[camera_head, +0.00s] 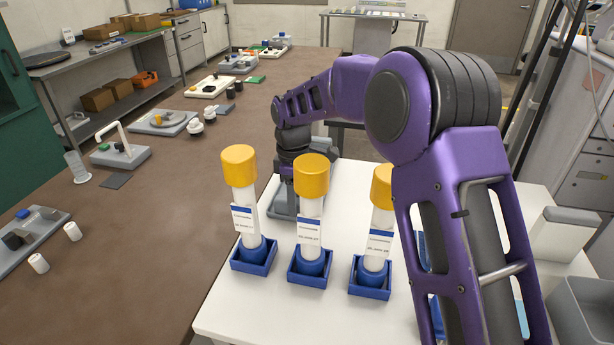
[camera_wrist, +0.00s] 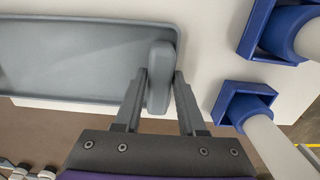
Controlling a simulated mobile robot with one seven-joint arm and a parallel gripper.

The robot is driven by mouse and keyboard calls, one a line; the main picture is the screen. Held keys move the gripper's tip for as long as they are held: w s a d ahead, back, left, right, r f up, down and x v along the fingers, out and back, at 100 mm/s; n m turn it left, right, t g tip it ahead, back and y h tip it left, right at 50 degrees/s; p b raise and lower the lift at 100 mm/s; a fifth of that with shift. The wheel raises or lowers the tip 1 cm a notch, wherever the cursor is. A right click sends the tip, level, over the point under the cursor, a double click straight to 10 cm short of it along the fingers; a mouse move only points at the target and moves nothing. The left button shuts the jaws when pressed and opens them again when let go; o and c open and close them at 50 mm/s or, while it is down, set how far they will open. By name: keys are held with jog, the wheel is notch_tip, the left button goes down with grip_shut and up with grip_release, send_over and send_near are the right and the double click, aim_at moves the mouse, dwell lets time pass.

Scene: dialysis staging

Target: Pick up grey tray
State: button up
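The grey tray (camera_wrist: 80,60) shows in the wrist view at the upper left, a shallow tray with a raised rim and a thick rounded handle (camera_wrist: 160,78) at its right end. It lies over the white table top. My gripper (camera_wrist: 161,82) has one finger on each side of this handle, and the handle fills the space between the fingertips, so it looks shut on it. In the head view a part of the grey tray (camera_head: 283,205) shows behind the tubes, below my wrist. My fingers and the rest of the tray are hard to make out there.
Several yellow-capped tubes stand in blue holders (camera_head: 254,258) on the white table (camera_head: 245,305), close to the tray's right in the wrist view. A grey bin (camera_head: 585,310) is at the right. A brown bench (camera_head: 165,230) with assorted items lies to the left.

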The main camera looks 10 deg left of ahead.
grip_shut()
jog(key=shift+r, duration=0.1)
